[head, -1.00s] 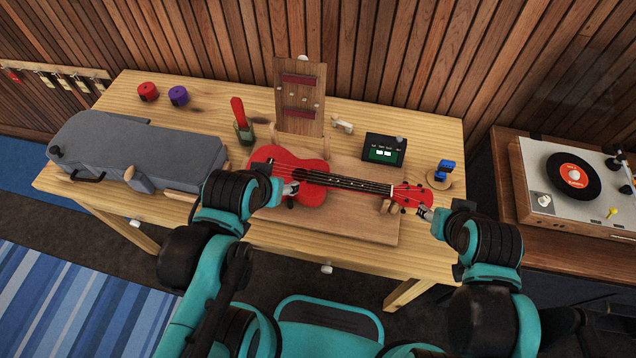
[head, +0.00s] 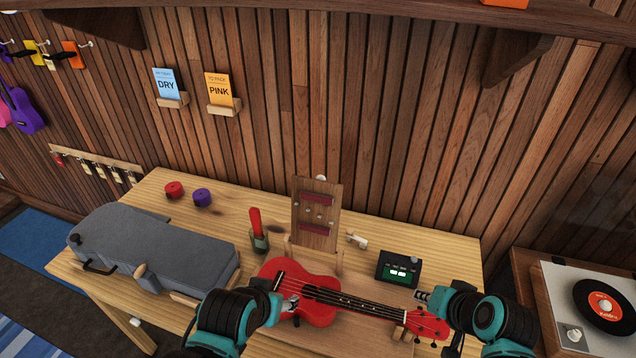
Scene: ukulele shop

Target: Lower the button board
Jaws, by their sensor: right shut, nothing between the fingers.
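The button board (head: 316,212) stands upright at the back of the wooden workbench, with two dark red strips and small pegs on its face. A red ukulele (head: 308,287) lies in front of it on a wooden base board. My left gripper (head: 290,300) is over the ukulele's body near the bridge; its fingers are too small and partly hidden to tell their state. My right gripper (head: 423,296) is shut and empty, just above the headstock end of the ukulele. Neither gripper is at the button board.
A grey case (head: 160,245) fills the bench's left side. Red (head: 174,190) and purple (head: 202,197) rolls sit behind it. A green holder (head: 260,240) with a red handle and a black device (head: 398,269) flank the board. DRY (head: 166,84) and PINK (head: 218,90) cards hang on the wall.

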